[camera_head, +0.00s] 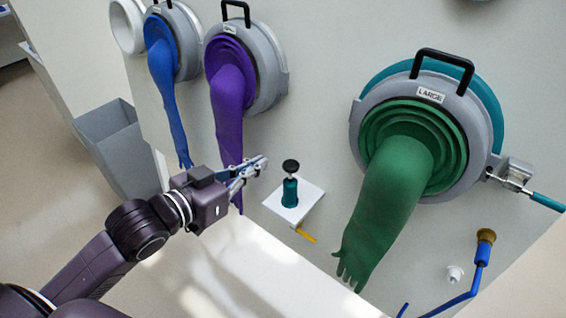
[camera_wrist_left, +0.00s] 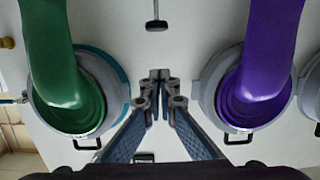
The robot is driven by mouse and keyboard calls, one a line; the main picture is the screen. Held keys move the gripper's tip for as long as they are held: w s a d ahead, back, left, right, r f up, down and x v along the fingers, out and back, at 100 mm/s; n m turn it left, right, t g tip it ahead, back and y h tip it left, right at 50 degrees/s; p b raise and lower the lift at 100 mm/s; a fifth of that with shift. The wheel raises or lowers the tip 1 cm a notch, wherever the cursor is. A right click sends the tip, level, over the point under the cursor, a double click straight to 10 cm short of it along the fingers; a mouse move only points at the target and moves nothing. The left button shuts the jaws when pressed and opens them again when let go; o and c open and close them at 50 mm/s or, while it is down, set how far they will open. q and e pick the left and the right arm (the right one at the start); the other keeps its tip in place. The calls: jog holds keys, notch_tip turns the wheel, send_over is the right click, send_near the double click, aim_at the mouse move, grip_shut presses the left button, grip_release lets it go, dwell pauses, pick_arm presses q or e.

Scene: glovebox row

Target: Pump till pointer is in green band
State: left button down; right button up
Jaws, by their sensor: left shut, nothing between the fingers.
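A hand pump (camera_head: 290,190) with a teal body and a black knob (camera_head: 291,166) on a thin rod stands upright on a small white shelf (camera_head: 308,200) on the wall. The knob also shows at the top of the left wrist view (camera_wrist_left: 156,25), apart from my fingers. My left gripper (camera_head: 262,162) is shut and empty, just left of the knob and not touching it. In the left wrist view its fingertips (camera_wrist_left: 160,75) meet. I can make out no gauge pointer or green band. My right gripper is out of view.
A large green glove (camera_head: 385,210) hangs from a port to the right of the pump. Purple (camera_head: 229,110) and blue (camera_head: 166,90) gloves hang at left, the purple one close behind my left gripper. A yellow tab (camera_head: 305,236) sits under the shelf. A grey bin (camera_head: 115,150) stands at left.

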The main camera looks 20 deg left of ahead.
pick_arm(q)
jog(key=p, duration=0.3)
send_over(291, 167)
jog(key=s+a, duration=0.1)
jog(key=f, duration=0.6)
jog(key=shift+s+a+f, duration=0.1)
jog(key=shift+s+a, duration=0.1)
jog(key=shift+s, duration=0.05)
notch_tip(291, 167, down, 5)
jog(key=shift+s+b, duration=0.1)
jog(key=shift+b, duration=0.9)
